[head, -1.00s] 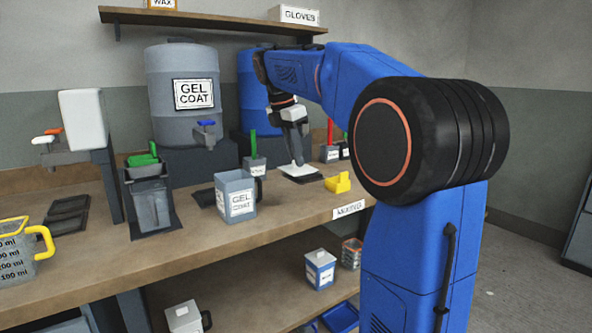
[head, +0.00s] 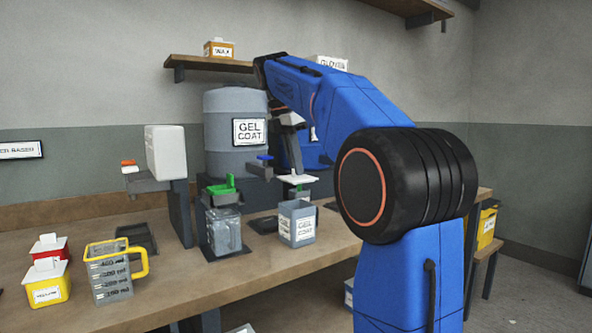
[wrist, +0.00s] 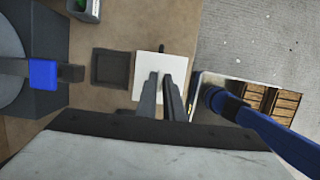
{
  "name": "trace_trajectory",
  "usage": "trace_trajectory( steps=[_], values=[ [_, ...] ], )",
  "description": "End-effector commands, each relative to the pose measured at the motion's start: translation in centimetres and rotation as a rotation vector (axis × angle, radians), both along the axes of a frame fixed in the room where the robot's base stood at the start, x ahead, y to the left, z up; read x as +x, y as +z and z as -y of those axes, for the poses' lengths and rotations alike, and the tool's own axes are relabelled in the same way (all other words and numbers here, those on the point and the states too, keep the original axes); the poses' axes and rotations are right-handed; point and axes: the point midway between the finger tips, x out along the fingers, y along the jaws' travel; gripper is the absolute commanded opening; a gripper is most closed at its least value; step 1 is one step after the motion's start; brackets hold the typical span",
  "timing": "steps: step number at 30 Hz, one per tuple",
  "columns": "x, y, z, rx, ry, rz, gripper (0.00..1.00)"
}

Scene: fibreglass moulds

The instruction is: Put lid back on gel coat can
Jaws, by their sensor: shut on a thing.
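The gel coat can (head: 297,226) is a grey, open-looking square cup with a white GEL COAT label, upright on the bench. My gripper (head: 296,171) is shut on the white square lid (head: 303,179). The lid is held roughly level above the can, with a gap between them in the head view. In the wrist view my gripper (wrist: 161,80) grips the lid (wrist: 146,66) near its middle. The lid hides the can's opening there; a short dark piece, perhaps the can's handle, sticks out past its far edge.
A grey measuring cup under a dispenser with a green part (head: 222,190) stands just left of the can. A large gel coat drum (head: 228,110) with a blue-handled tap is behind. A dark square mat (wrist: 111,68) lies beside the lid in the wrist view.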

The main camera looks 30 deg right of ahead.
Motion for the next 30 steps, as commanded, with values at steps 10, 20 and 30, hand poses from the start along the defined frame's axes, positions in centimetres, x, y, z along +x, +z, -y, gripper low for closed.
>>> trace_trajectory(
  steps=[10, 20, 30],
  values=[
    [-0.1, -2.2, 0.0, 0.001, 0.001, -0.001, 0.0],
    [0.0, -4.8, 0.0, 0.0, 0.0, -0.001, 0.0],
    [0.0, -6.2, 0.0, 0.0, 0.0, 0.0, 0.0]
  ],
)
